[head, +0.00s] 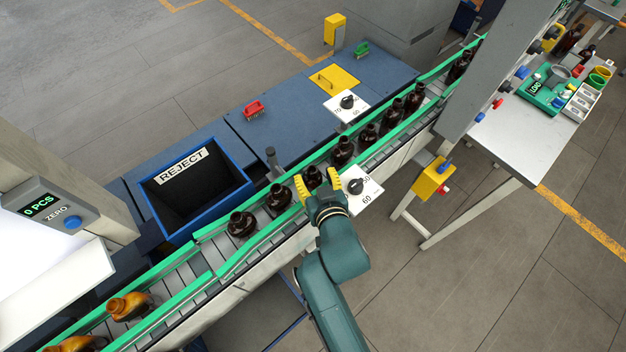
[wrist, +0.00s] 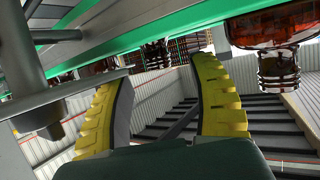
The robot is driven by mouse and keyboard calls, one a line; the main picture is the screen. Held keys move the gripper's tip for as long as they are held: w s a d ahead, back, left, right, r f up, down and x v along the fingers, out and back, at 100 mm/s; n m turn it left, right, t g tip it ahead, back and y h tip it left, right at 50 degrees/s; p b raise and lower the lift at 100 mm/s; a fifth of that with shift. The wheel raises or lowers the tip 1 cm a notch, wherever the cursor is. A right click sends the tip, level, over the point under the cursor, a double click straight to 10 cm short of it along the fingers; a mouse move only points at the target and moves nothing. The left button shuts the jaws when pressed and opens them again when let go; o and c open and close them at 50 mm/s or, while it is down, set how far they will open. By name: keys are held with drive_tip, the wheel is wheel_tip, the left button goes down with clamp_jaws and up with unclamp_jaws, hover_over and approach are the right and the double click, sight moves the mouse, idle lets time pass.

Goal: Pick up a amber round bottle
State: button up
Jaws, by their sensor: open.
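Several dark amber round bottles stand upright in a row on the conveyor in the head view. One bottle (head: 312,177) appears between or just beyond the yellow fingers of my gripper (head: 318,183); I cannot tell which, and its lower part is hidden. Other bottles stand on either side, one to the left (head: 278,197) and one to the right (head: 343,152). In the wrist view my gripper (wrist: 160,68) is open with nothing held. That view looks inverted. A bottle (wrist: 272,38) hangs neck-down at upper right, outside the fingers; darker bottles (wrist: 155,54) show beyond the gap.
Green guide rails (head: 218,228) edge the conveyor. A white dial plate (head: 366,196) sits close right of my gripper, another (head: 338,107) across the belt. A blue REJECT bin (head: 205,205) stands left. Lighter orange bottles (head: 128,306) are at lower left.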

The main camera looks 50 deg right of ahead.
sight(313, 172)
drive_tip(key=x, duration=0.3)
drive_tip(key=shift+w+d, duration=0.2)
clamp_jaws()
